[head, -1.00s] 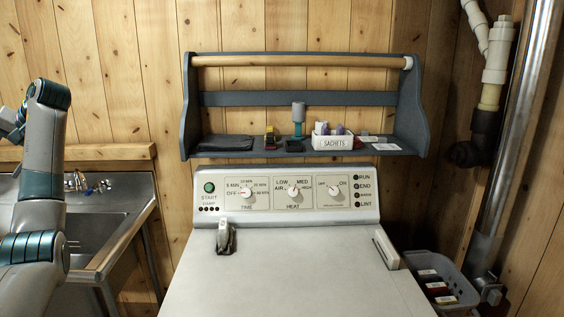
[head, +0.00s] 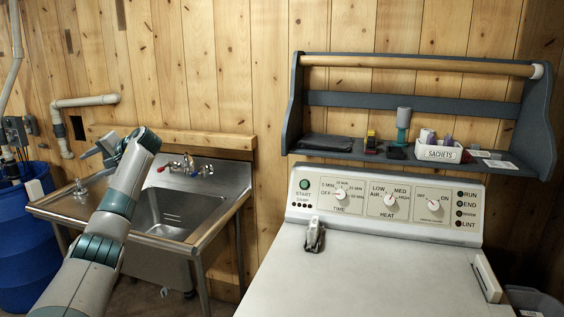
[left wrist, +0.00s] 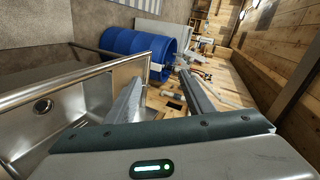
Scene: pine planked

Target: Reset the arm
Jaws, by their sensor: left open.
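My left arm (head: 108,225) comes in from the lower left in the head view and reaches up in front of the steel sink. My left gripper (head: 98,148) is at its far end, seen small and partly hidden by the wrist, over the sink's left side in the picture. In the left wrist view its two fingers (left wrist: 160,88) are apart with nothing between them. My right gripper is in neither view.
The steel sink (head: 240,190) stands behind the arm, with a blue barrel (head: 22,240) at far left. Floor shows between sink and dryer.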

